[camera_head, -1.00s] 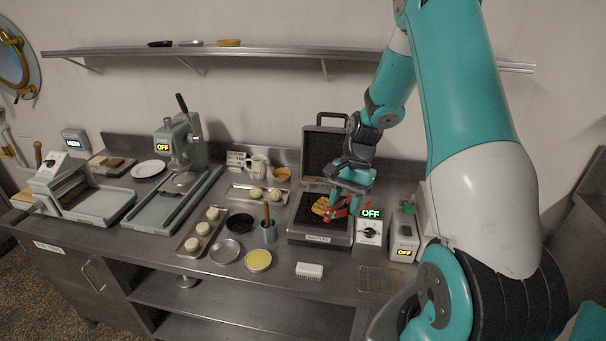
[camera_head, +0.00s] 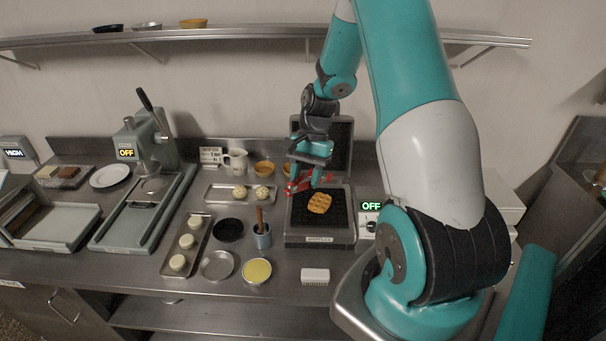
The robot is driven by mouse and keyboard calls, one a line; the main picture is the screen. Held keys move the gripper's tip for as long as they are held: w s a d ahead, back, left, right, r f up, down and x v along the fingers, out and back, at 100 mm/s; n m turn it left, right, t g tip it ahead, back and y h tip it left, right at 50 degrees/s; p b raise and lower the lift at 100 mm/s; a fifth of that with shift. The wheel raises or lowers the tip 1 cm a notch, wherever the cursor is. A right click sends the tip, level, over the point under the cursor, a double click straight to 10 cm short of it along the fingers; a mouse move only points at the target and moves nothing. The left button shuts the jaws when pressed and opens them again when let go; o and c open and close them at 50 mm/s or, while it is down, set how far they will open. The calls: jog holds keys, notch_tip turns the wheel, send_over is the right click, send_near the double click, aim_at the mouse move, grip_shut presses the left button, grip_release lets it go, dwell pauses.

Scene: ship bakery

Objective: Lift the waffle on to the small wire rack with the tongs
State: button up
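The golden waffle (camera_head: 320,203) lies on the dark lower plate of the open waffle iron (camera_head: 319,241), whose lid stands upright behind. My gripper (camera_head: 311,166) is shut on the red tongs (camera_head: 298,187) above the back left part of the iron. The tongs point left and look apart from the waffle, with nothing visible between their tips. The small wire rack is not visible now; my arm covers the counter to the right, where it showed earlier.
An OFF display (camera_head: 371,206) stands right of the iron. A white block (camera_head: 315,275) lies in front. A cup with a wooden handle (camera_head: 262,238), a yellow-filled tin (camera_head: 257,271) and a dough tray (camera_head: 240,203) stand left. A shelf (camera_head: 250,34) runs above.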

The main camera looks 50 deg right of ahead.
jog(key=shift+f, duration=0.1)
notch_tip(320, 180, down, 10)
jog(key=b, duration=0.8)
jog(key=c, duration=0.5)
notch_tip(320, 180, up, 12)
jog(key=p, duration=1)
jog(key=shift+s+r, duration=0.1)
jog(key=shift+r, duration=0.15)
jog(key=shift+f, duration=0.1)
